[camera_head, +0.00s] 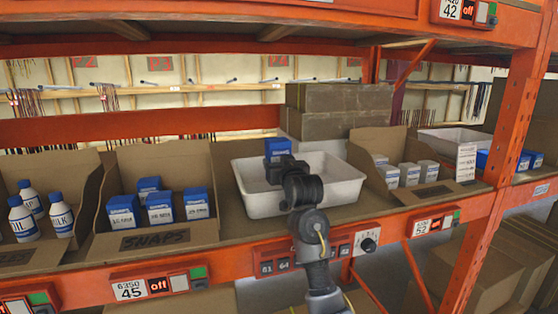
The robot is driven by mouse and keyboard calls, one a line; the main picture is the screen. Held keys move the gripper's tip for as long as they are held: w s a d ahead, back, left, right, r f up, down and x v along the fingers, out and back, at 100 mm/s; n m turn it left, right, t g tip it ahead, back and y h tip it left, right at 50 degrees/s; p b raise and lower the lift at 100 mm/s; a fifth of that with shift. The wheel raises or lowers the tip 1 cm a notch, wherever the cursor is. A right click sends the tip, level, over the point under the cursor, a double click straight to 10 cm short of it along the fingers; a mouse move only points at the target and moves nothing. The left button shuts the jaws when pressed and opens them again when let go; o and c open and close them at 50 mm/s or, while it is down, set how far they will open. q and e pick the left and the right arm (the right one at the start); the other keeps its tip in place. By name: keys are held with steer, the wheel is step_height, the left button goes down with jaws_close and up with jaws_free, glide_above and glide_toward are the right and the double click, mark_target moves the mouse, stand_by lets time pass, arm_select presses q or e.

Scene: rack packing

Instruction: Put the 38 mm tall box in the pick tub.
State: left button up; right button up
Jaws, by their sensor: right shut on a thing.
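My right gripper (283,162) is shut on a small blue box (278,147), its arm rising from the bottom middle. The gripper and part of my arm cover the lower part of the box. Box and gripper show in front of the white tub (343,189) on the shelf; I cannot tell how high above it they are. The visible part of the tub's inside looks empty. Several similar blue-and-white boxes (160,208) stand in the cardboard bin marked SNAPS (155,239). Box heights cannot be read. My left gripper is not in view.
A cardboard bin with white bottles (23,221) stands at the far left. Right of the tub is a bin (430,190) with grey-white boxes (409,174). Brown cartons (345,108) are stacked behind the tub. The orange front beam (230,263) and upright (500,140) bound the shelf.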

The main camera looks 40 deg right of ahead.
steer(key=shift+s, duration=0.1)
steer(key=shift+f, duration=0.55)
steer(key=o, duration=1.2)
